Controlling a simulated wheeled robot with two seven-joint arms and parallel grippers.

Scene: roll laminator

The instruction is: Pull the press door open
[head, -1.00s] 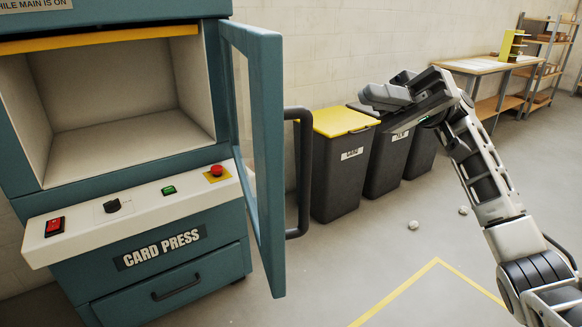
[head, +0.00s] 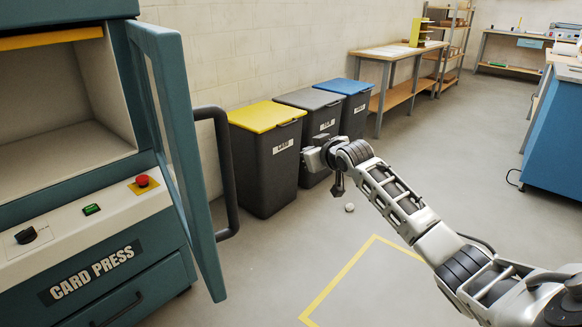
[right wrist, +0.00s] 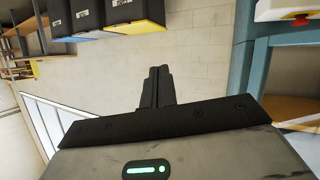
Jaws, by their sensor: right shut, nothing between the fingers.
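The teal card press (head: 95,285) stands at the left in the head view. Its framed door (head: 178,150) stands swung wide open toward the room, and the opening shows. The dark bar handle (head: 229,180) is on the door's outer side. My right gripper (head: 338,192) is to the right of the handle, apart from it, with its fingers pointing down. In the right wrist view its fingers (right wrist: 157,75) are together with nothing between them. My left gripper is not in view.
Bins with yellow (head: 267,115), grey (head: 308,98) and blue (head: 342,86) lids stand along the wall behind the door. A workbench (head: 395,52) is farther back. The yellow-marked floor area (head: 350,270) is clear.

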